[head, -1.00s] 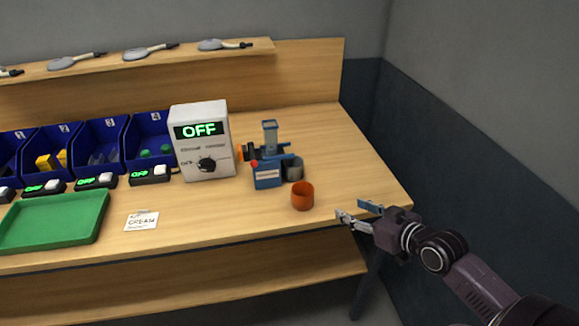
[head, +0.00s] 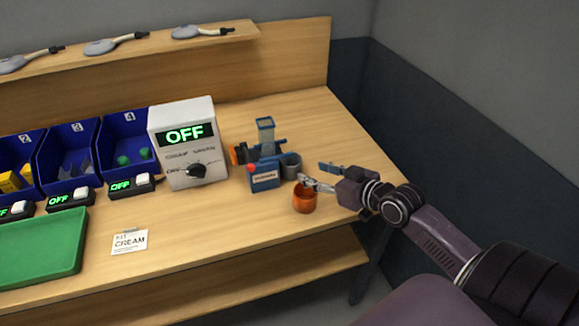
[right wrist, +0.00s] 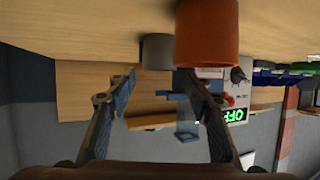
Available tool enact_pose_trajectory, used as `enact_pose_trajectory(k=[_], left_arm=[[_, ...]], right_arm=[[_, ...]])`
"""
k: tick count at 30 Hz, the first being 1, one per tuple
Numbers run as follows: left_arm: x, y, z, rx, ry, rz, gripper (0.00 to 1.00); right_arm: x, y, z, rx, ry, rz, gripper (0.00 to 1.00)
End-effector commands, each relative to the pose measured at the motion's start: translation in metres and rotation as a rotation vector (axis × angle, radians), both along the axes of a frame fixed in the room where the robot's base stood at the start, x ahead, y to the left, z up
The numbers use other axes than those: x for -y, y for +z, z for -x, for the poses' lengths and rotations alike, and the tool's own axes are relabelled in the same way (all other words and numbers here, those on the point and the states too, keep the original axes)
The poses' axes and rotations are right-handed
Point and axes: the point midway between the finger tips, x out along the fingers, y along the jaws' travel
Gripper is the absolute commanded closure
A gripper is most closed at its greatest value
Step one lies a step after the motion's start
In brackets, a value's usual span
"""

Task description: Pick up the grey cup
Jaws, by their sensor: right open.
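The grey cup (head: 291,165) stands on the table, just right of a blue device with a red button (head: 264,175). An orange cup (head: 304,198) stands in front of it, nearer the table's front edge. My right gripper (head: 312,173) is open and empty, just right of the grey cup, with one finger above or behind the orange cup's rim. In the right wrist view, which is upside down, the grey cup (right wrist: 156,52) lies ahead between the open fingertips (right wrist: 158,76), and the orange cup (right wrist: 207,35) is close on the right. My left gripper is not in view.
A white control box (head: 186,143) reading OFF stands left of the blue device. Blue bins (head: 127,140), small switches and a green tray (head: 40,245) are farther left. A card (head: 129,242) lies near the front. The table behind the gripper is clear.

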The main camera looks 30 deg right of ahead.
Motion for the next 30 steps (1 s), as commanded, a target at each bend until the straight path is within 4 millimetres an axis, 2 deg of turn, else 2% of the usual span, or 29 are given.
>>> enact_pose_trajectory(k=[3, 6, 13, 17, 24, 30], left_arm=[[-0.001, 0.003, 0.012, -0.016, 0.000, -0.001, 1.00], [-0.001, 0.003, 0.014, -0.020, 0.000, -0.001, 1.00], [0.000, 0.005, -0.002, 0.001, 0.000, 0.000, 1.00], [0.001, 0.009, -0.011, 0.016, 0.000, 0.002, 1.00], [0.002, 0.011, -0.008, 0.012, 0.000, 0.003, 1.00], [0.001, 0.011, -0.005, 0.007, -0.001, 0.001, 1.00]], right_arm=[[-0.001, -0.005, -0.017, 0.003, -0.003, -0.003, 0.53], [-0.003, -0.009, -0.026, 0.002, -0.001, -0.001, 0.53], [-0.004, -0.015, -0.036, 0.001, -0.002, -0.002, 0.53], [-0.006, -0.019, -0.051, 0.003, -0.002, -0.003, 0.53], [-0.010, -0.031, -0.077, 0.001, -0.002, -0.002, 0.53], [-0.011, -0.034, -0.081, 0.001, -0.001, 0.000, 0.53]])
